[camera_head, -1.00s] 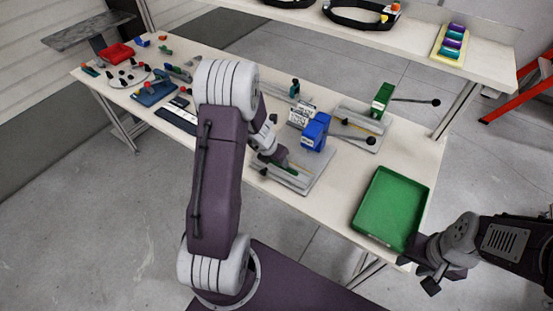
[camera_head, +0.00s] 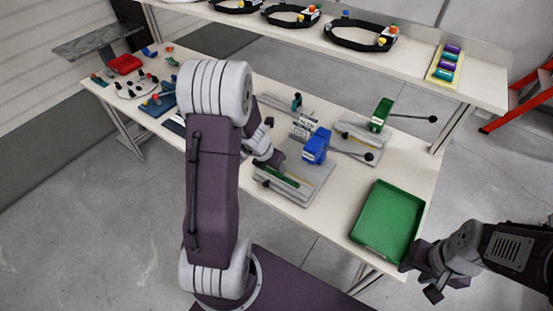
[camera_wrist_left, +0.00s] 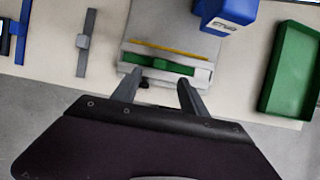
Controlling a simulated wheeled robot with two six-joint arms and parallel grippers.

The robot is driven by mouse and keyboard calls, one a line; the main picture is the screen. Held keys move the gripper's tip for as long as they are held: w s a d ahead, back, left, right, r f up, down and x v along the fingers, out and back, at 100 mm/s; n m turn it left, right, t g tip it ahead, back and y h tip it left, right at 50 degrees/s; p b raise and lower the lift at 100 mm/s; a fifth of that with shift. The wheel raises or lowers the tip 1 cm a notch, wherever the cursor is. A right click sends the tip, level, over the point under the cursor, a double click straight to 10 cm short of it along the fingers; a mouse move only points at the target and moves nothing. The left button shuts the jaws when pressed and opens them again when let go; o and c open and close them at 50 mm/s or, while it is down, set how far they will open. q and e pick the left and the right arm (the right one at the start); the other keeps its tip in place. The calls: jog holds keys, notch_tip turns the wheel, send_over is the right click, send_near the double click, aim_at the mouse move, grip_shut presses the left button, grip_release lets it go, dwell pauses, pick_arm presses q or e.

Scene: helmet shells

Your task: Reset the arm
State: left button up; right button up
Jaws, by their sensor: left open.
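My left arm rises through the middle of the head view, and its gripper (camera_head: 276,161) is over the near edge of the bench, by the grey fixture with the blue block. In the left wrist view, the left gripper (camera_wrist_left: 160,92) is open with nothing between its fingers. Just beyond the fingertips lies a green strip (camera_wrist_left: 158,64) on the grey fixture plate (camera_wrist_left: 200,82). My right gripper (camera_head: 424,279) is at the lower right of the head view, off the bench's front edge by the green tray. Its dark fingers look spread and empty.
The green tray (camera_head: 388,222) sits at the bench's right end. The blue block (camera_head: 316,146) and a green block (camera_head: 381,114) with levers stand on fixtures. A shelf (camera_head: 415,62) with black rings runs behind. Small parts and a red bin (camera_head: 125,64) fill the left end.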

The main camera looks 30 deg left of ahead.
pick_arm(q)
jog(key=s+d+r+m+h, duration=0.1)
jog(key=d+r+m, duration=0.5)
jog(key=d+m, duration=0.4)
jog(key=s+m+g, duration=0.1)
jog(key=s+m, duration=0.5)
jog(key=m, duration=0.6)
jog(key=s+d+f+m+g+y, duration=0.1)
jog(key=s+m+g, duration=0.1)
jog(key=s+m, duration=0.5)
jog(key=m, duration=0.6)
jog(key=shift+s+d, duration=0.15)
jog(key=shift+d, duration=0.05)
